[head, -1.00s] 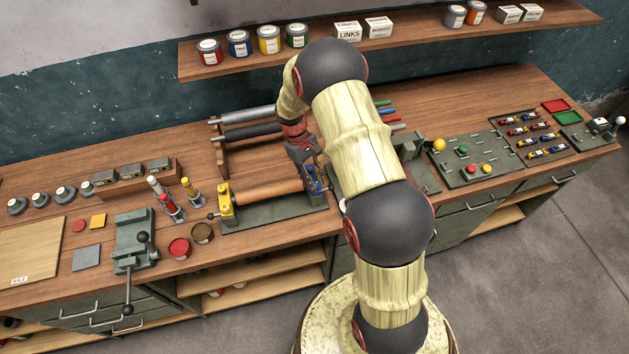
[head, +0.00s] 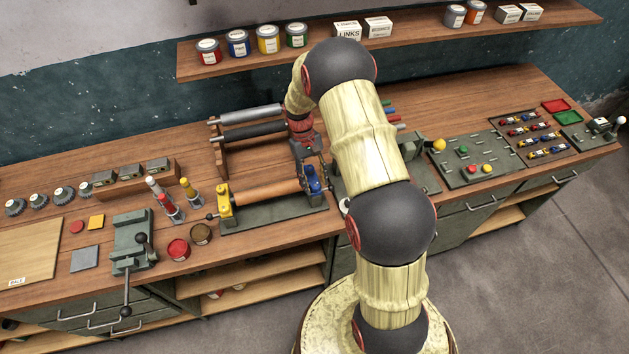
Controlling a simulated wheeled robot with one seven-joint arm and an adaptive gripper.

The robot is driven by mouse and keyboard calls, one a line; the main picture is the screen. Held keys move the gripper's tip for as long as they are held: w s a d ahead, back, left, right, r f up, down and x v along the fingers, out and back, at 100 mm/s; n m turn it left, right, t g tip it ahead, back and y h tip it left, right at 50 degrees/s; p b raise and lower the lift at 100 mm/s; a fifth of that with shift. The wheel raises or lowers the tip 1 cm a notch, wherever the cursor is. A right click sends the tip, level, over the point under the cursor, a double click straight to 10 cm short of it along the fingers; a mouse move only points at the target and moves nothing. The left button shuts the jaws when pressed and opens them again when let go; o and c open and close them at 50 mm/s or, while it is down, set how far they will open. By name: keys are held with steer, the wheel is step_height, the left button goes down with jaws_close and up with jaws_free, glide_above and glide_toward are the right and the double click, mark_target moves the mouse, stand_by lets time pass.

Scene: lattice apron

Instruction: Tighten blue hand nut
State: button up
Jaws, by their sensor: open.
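The roller fixture (head: 290,211) lies on the workbench with a brown roller (head: 268,192) between a yellow end stand (head: 224,204) at left and a blue end stand (head: 313,181) at right. The blue hand nut is not clearly told apart from the blue stand at this size. My gripper (head: 314,160) is open, just above and behind the blue stand, with its fingers pointing down. I cannot tell whether a finger touches the blue part. My arm covers the bench just right of the fixture.
A rack (head: 220,150) with grey and black rollers stands behind the fixture. A green vise (head: 132,240), a red can (head: 178,249) and a dark can (head: 202,234) sit to the left. A panel with coloured knobs (head: 476,158) is at right. A shelf (head: 200,68) hangs above.

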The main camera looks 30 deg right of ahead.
steer(key=v, duration=1.2)
steer(key=shift+a, duration=0.1)
